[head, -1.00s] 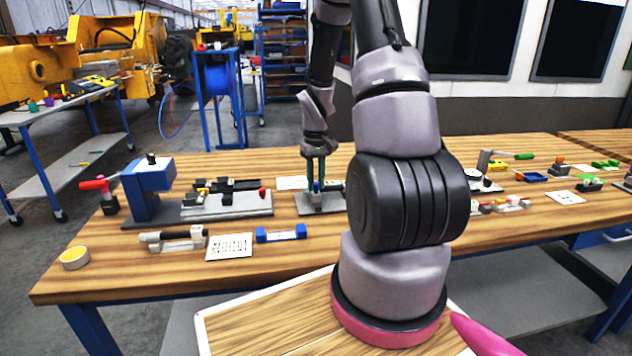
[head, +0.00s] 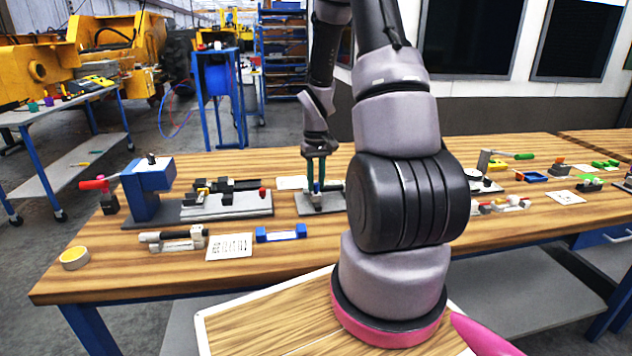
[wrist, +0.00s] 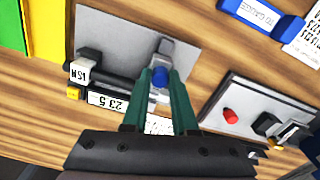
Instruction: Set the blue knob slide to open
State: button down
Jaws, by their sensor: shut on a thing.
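The blue knob (wrist: 160,77) sits on a small slide fixture on a grey plate (wrist: 115,35) in the wrist view. A pale metal piece (wrist: 164,50) lies just beyond the knob. My gripper (wrist: 161,86) has its two teal fingers closed on the knob from both sides. In the head view my gripper (head: 317,188) reaches down to the same grey plate (head: 304,206) at the middle of the bench. The knob is mostly hidden there by the fingers. Any open or closed marking is not readable.
A black block and a number label (wrist: 106,101) stand close left of the fingers. A second plate with a red knob (wrist: 231,116) is to the right. A blue block (head: 280,234) and a white card (head: 229,246) lie at the bench front. Bare wood surrounds the plates.

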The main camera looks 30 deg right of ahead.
jog(key=shift+s+a, duration=0.3)
jog(key=shift+s, duration=0.65)
jog(key=c, duration=0.7)
grip_release()
jog(key=shift+r, duration=0.15)
jog(key=shift+r, duration=0.35)
notch_tip(320, 180, up, 10)
